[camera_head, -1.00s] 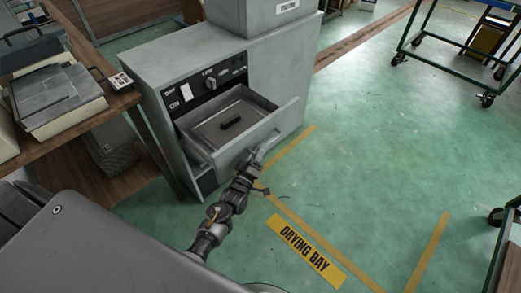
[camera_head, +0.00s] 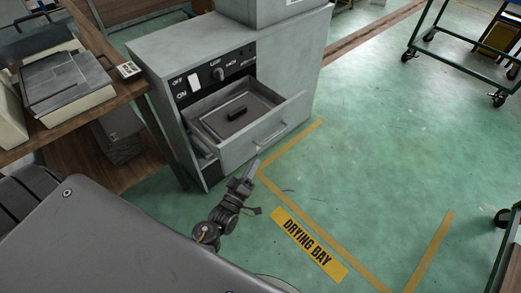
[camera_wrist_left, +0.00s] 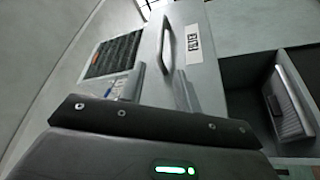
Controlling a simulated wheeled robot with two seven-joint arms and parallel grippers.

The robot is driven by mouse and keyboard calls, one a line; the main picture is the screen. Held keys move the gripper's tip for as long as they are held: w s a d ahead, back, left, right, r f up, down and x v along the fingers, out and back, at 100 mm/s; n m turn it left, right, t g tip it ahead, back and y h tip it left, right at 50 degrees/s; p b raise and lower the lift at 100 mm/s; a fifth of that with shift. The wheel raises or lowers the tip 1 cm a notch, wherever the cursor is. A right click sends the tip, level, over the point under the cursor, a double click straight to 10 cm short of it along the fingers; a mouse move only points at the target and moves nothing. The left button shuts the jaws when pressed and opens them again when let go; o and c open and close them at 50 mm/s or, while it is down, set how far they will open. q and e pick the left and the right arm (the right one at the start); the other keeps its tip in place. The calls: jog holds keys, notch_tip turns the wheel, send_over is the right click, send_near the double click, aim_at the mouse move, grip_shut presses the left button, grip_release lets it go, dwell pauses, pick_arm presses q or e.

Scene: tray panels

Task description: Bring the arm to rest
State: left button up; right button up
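My left gripper (camera_head: 248,173) is in front of the grey cabinet, below and left of the drawer handle (camera_head: 270,136), and apart from it in the head view. In the left wrist view its two fingers (camera_wrist_left: 152,90) stand apart with nothing held between them. A bar handle (camera_wrist_left: 167,45) on a pale front shows beyond them. The drawer (camera_head: 235,153) is pulled open and holds a grey tray panel (camera_head: 215,125) with a dark grip on top. My right gripper is not in view.
The cabinet (camera_head: 300,55) has a switch and a dial above the drawer. A wooden bench (camera_head: 125,95) with boxy equipment stands at left. Green floor (camera_head: 360,150) at right is open, with yellow lines and a "DRYING BAY" label (camera_head: 308,244). A wheeled cart (camera_head: 460,60) stands at upper right.

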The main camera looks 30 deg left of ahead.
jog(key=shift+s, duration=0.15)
